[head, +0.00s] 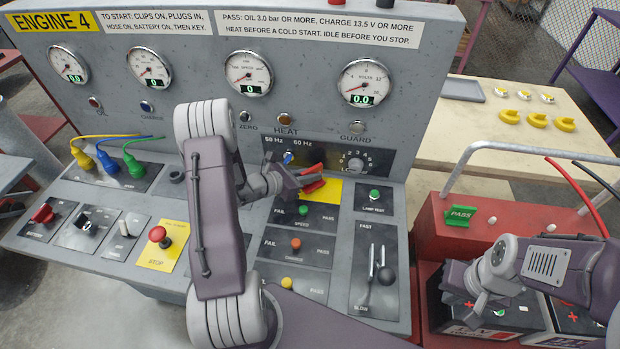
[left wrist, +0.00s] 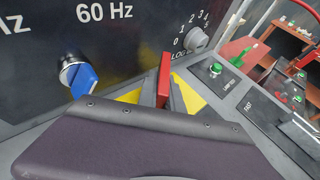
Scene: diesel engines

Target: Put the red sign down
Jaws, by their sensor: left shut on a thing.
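The red sign (head: 312,178) is held at the tip of my left gripper (head: 300,182), over a yellow patch (head: 328,192) on the grey console. My left gripper is shut on it. In the left wrist view the red sign (left wrist: 164,78) stands edge-on between grey fingers, with yellow on both sides of it. I cannot tell whether its lower edge touches the console. My right gripper (head: 468,304) is at the lower right, in front of a black battery, and its jaws are unclear.
A blue selector knob (left wrist: 80,78) is close to the left of the sign. The panel with the load knob (head: 355,164) rises behind. A lever (head: 384,272) and several buttons are to the right. A green PASS sign (head: 459,215) stands on the red cart (head: 432,222).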

